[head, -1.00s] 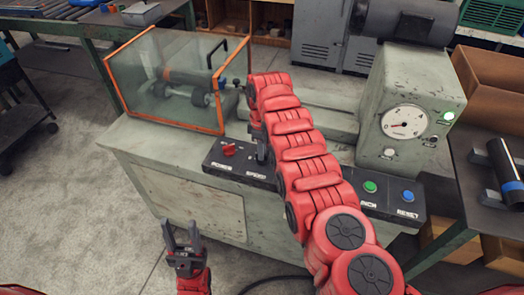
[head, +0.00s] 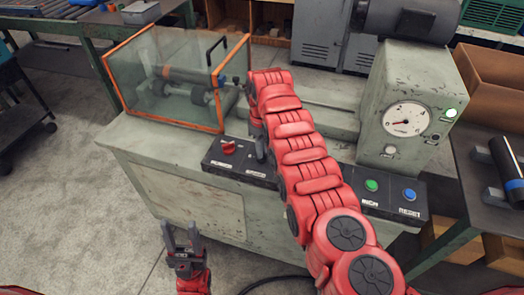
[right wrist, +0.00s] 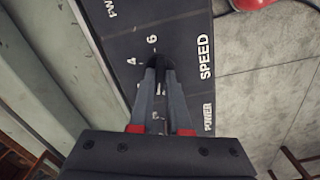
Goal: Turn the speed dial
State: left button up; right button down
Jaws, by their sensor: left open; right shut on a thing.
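The black speed dial (right wrist: 162,62) sits on the dark control panel beside the SPEED label, with the numbers 4 and 6 by its rim in the right wrist view. My right gripper (right wrist: 160,72) is shut on the dial, one finger on each side, and the fingers cover most of it. In the head view my right gripper (head: 260,150) reaches down to the panel (head: 232,169), partly behind my red arm. My left gripper (head: 182,240) is open and empty, low in front of the machine, apart from the panel.
A red power knob (head: 228,148) is just left of the dial. Green (head: 371,185) and blue (head: 409,194) buttons are on the right. A clear guard with an orange frame (head: 220,100) stands behind the panel.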

jog(key=m+b, duration=0.1)
jog(key=m, duration=0.2)
jog(key=shift+f+m+b, duration=0.15)
jog(key=shift+m+b, duration=0.25)
jog(key=m+b, duration=0.2)
jog(key=m, duration=0.2)
jog(key=shift+m, duration=0.3)
jog(key=m+b, duration=0.1)
jog(key=m, duration=0.2)
jog(key=shift+m, duration=0.3)
jog(key=m, duration=0.1)
jog(key=m+b, duration=0.1)
jog(key=m, duration=0.1)
jog(key=shift+r+m, duration=0.2)
jog(key=shift+m, duration=0.1)
jog(key=m, duration=0.3)
jog(key=shift+m, duration=0.4)
jog(key=m, duration=0.4)
jog(key=m+p, duration=0.1)
jog(key=m, duration=0.3)
jog(key=shift+m, duration=2.3)
